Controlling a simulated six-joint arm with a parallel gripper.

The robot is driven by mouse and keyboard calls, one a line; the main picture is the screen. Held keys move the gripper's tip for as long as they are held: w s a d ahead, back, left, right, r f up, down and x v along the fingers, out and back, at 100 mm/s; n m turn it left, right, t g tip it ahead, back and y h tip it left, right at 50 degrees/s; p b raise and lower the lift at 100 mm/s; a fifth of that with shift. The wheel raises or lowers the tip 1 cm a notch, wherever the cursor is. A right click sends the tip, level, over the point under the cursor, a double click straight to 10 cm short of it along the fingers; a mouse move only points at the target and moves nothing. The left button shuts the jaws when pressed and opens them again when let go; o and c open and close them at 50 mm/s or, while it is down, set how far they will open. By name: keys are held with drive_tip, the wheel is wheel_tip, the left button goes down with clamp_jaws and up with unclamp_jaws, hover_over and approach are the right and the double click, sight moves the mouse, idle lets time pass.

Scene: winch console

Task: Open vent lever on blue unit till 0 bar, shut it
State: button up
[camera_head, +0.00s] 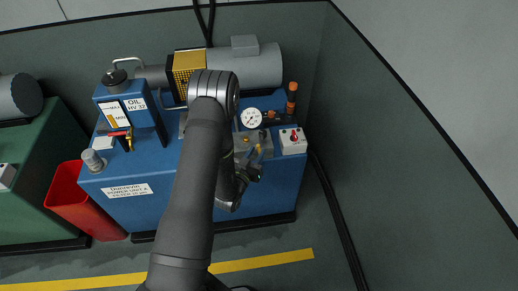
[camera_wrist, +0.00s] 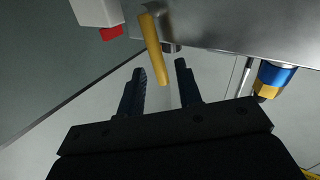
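The blue unit (camera_head: 150,190) stands in the middle of the head view. A yellow lever (camera_head: 258,152) is on its grey valve block, beside my gripper (camera_head: 250,174). In the wrist view the yellow lever (camera_wrist: 154,48) hangs from the metal block, its free end showing between the two fingers of my gripper (camera_wrist: 161,70). The fingers are open, with a gap on both sides of the lever; depth is hard to judge. The round white pressure gauge (camera_head: 251,118) is behind the lever; its needle is too small to read.
A white box with a red knob (camera_head: 293,140) sits right of the lever. An oil tank (camera_head: 125,104) with a red-handled valve (camera_head: 120,134) is at left. A blue and yellow fitting (camera_wrist: 275,78) is right of the fingers. A red bin (camera_head: 85,200) stands left.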

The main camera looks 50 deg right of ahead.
drive_tip(key=shift+w+d, duration=0.15)
drive_tip(key=shift+d, duration=0.6)
drive_tip(key=shift+w+d, duration=0.1)
drive_tip(key=shift+d, duration=0.6)
drive_tip(key=shift+c, duration=0.4)
clamp_jaws()
drive_tip(key=n, duration=0.1)
drive_tip(key=w+a+n+h, duration=0.1)
drive_tip(key=shift+f+n+t+h, duration=0.25)
drive_tip(key=shift+n+t+h, duration=0.05)
drive_tip(key=shift+o, duration=0.4)
unclamp_jaws()
